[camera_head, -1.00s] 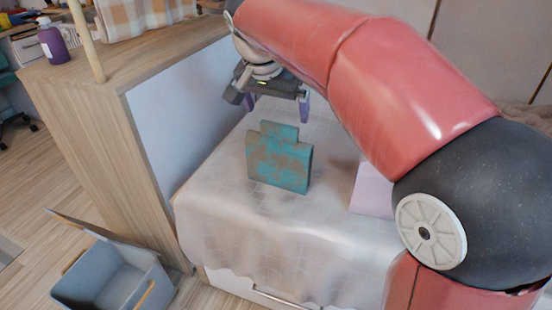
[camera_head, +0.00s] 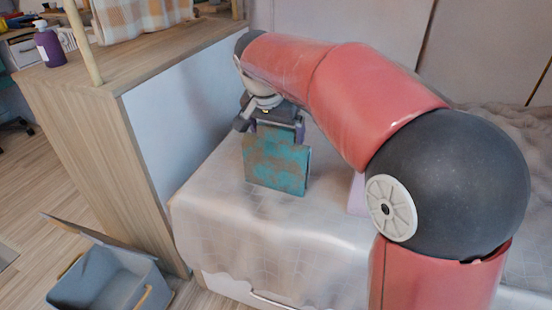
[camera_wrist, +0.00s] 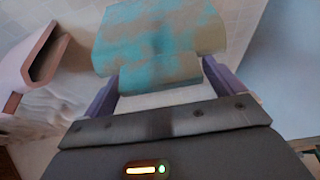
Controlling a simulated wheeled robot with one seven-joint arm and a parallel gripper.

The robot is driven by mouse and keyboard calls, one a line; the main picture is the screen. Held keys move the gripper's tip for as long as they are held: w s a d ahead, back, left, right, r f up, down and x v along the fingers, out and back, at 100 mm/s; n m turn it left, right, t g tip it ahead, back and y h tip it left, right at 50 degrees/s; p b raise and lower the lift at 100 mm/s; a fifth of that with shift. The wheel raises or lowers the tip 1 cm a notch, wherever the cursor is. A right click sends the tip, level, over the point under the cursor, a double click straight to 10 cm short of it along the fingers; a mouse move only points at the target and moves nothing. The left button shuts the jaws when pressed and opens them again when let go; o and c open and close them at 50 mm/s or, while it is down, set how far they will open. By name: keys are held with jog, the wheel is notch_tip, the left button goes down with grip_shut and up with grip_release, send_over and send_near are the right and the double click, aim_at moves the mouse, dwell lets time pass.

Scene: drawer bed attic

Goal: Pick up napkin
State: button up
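A teal and brown mottled slab (camera_head: 277,165), which seems to be the napkin, stands upright on the pale cloth-covered surface. It has a narrower top tab. The fingers are apart, one on each side of the tab, and a gap shows on at least the right side.
A pale pink box-like object (camera_head: 357,195) stands to the right, partly behind my arm; in the wrist view it (camera_wrist: 35,60) shows a dark opening. A wooden partition (camera_head: 110,140) rises at the left. A grey bin (camera_head: 105,280) sits on the floor. The cloth (camera_head: 230,220) in front is clear.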

jog(key=c, duration=1)
